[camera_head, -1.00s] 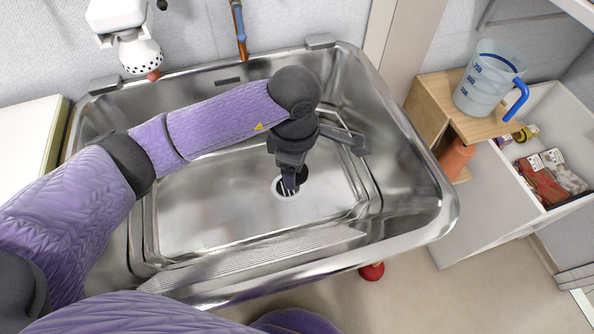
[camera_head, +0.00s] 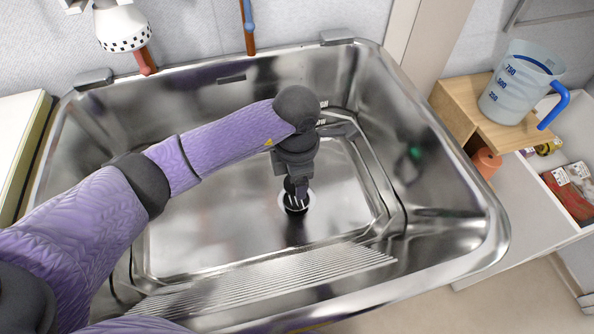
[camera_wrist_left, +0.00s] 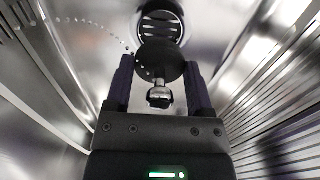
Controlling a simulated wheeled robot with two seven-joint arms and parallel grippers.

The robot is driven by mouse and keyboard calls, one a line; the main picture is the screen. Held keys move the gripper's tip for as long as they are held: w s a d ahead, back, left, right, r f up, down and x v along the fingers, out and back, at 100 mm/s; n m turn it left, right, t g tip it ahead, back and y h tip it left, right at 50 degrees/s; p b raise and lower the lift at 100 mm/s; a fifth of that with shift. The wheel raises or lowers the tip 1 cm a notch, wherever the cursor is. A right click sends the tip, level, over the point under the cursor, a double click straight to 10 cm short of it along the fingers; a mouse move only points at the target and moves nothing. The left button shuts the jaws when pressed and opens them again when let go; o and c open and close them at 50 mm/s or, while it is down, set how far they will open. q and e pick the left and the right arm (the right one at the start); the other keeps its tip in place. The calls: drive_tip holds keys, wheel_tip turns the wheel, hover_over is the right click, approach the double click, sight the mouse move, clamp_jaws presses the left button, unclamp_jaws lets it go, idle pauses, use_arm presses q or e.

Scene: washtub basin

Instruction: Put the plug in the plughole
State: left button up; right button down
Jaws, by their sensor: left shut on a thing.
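The plug (camera_wrist_left: 158,62), a dark disc with a shiny metal knob, sits between the fingers of my left gripper (camera_wrist_left: 158,72) in the left wrist view. The gripper is shut on it. A ball chain runs from the plug toward the upper left. The round plughole (camera_wrist_left: 160,22) with its slotted grate shows just beyond the plug, partly covered by it. In the head view my left gripper (camera_head: 298,188) points down over the plughole (camera_head: 294,203) in the basin floor. The plug is hard to make out there. The plug looks apart from the hole, not seated. My right gripper is not in view.
The steel basin (camera_head: 230,235) surrounds my left gripper, with a ribbed slope (camera_head: 270,278) at the front and steep walls. A measuring jug (camera_head: 515,85) stands on a wooden shelf to the right. The basin floor around the hole is clear.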

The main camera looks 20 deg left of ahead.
sight(297, 201)
use_arm(q)
wheel_tip(297, 201, down, 4)
drive_tip(key=shift+f+b, duration=0.1)
drive_tip(key=shift+b, duration=0.95)
drive_tip(key=shift+p, duration=0.35)
idle(0.3)
drive_tip(key=shift+f+b, duration=0.55)
drive_tip(key=shift+f, duration=0.15)
drive_tip(key=shift+r, duration=0.1)
drive_tip(key=shift+r+p, duration=0.5)
drive_tip(key=shift+r, duration=0.05)
drive_tip(key=shift+f, duration=0.1)
idle(1.3)
